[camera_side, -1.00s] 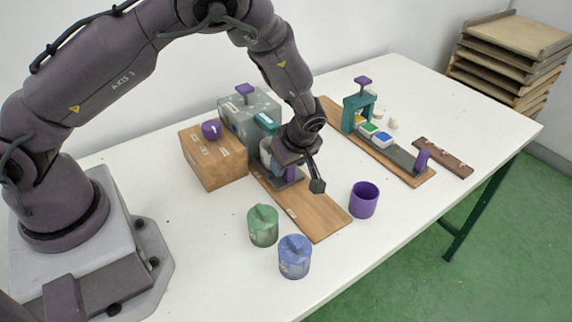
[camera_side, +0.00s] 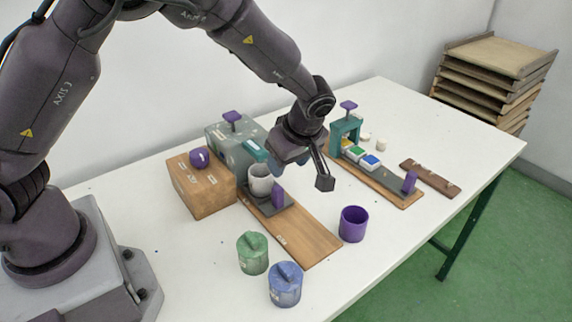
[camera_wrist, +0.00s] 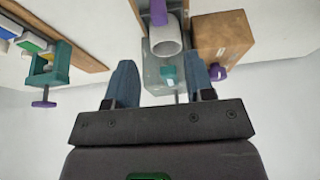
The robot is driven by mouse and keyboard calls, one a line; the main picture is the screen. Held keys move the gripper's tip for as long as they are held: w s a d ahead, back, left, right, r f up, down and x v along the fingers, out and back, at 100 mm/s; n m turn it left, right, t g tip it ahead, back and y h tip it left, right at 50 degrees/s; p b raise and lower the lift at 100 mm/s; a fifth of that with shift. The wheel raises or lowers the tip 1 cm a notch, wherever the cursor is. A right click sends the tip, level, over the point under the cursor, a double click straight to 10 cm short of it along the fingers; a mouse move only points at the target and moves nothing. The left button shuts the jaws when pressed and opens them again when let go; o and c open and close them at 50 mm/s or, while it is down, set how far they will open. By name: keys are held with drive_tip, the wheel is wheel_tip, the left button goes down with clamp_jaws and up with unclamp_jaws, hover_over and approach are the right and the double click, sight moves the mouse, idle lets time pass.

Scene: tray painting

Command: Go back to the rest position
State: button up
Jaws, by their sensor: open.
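My gripper (camera_side: 300,172) is open and empty, raised above the table to the right of the grey cup. Its two blue-padded fingers stand apart in the wrist view (camera_wrist: 163,80), with nothing between them. The grey cup (camera_side: 260,186) stands on the dark platform of the machine with the wooden base (camera_side: 297,236), behind a purple upright piece (camera_side: 278,195). The cup also shows in the wrist view (camera_wrist: 166,40), clear of the fingers. The rest position is not marked in view.
A teal press (camera_side: 345,131) with paint trays (camera_side: 355,154) is behind. The front right table is clear.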

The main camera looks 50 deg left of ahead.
drive_tip(key=s+a+r+m+t+h, duration=0.3)
drive_tip(key=s+r+m+t+h, duration=0.1)
drive_tip(key=s+r+m, duration=1.4)
drive_tip(key=s+r+t, duration=0.1)
drive_tip(key=s+r, duration=0.1)
drive_tip(key=s, duration=0.1)
drive_tip(key=shift+s+t+h, duration=0.2)
drive_tip(key=shift+t+h, duration=0.1)
